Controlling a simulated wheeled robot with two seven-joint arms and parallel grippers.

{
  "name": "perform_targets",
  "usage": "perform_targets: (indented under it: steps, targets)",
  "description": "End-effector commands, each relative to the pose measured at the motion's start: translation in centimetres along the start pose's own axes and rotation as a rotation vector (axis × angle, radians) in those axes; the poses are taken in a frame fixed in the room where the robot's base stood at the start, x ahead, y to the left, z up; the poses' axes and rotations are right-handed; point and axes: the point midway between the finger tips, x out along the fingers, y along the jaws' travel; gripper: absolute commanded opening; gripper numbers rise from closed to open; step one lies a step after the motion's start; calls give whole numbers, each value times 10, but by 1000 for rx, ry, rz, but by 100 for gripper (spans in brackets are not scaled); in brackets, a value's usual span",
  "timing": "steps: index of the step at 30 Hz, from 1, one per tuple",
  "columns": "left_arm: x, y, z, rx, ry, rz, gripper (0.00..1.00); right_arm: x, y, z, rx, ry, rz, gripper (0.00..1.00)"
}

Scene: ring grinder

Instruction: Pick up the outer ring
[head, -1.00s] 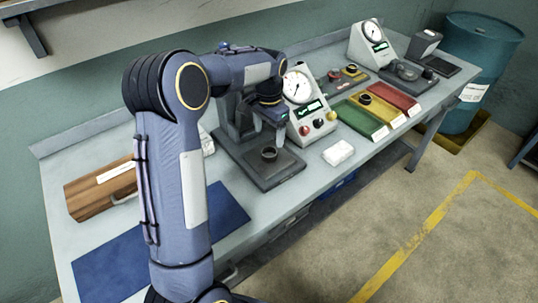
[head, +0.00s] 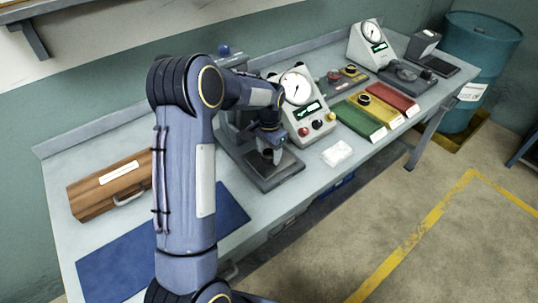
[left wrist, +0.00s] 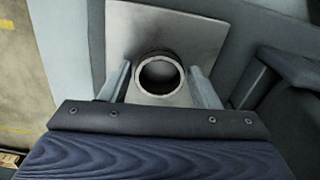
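The outer ring (left wrist: 160,56) is a metal ring with an open hole. In the left wrist view it sits on a grey metal plate (left wrist: 200,40), between the two fingers of my left gripper (left wrist: 160,80). The fingers are spread, one on each side of the ring, with what looks like a narrow gap at each side. In the head view my left gripper (head: 270,157) is down at the dark base (head: 282,176) of the grinder stand, and it mostly hides the ring. My right gripper is not in view.
The grinder's column and a gauge box (head: 298,100) stand close by my left gripper. Green, yellow and red trays (head: 358,122) lie to the right, with a white block (head: 337,153) in front. A wooden case (head: 108,190) and blue mat (head: 120,258) lie left.

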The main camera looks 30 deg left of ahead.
Motion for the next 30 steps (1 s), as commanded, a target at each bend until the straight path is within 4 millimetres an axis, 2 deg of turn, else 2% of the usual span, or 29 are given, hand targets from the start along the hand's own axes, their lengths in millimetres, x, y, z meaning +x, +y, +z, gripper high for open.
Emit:
perform_targets:
  steps: [1, 7, 8, 15, 20, 25, 30]
  targets:
    - [0, 0, 0, 0, 0, 0, 49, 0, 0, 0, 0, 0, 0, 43]
    - [0, 0, 0, 0, 1, 0, 23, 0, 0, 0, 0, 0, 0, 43]
    - [-1, 0, 0, 0, 1, 0, 21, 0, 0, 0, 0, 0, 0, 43]
    - [-2, 0, 0, 0, 2, 0, 21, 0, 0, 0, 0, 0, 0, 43]
    - [-10, 0, -1, 1, 4, -1, 21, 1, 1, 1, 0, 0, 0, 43]
    - [-35, 1, -1, 1, 7, -2, 21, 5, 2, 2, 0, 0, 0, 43]
    - [-69, 33, 5, 6, 9, -2, 21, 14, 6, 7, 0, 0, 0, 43]
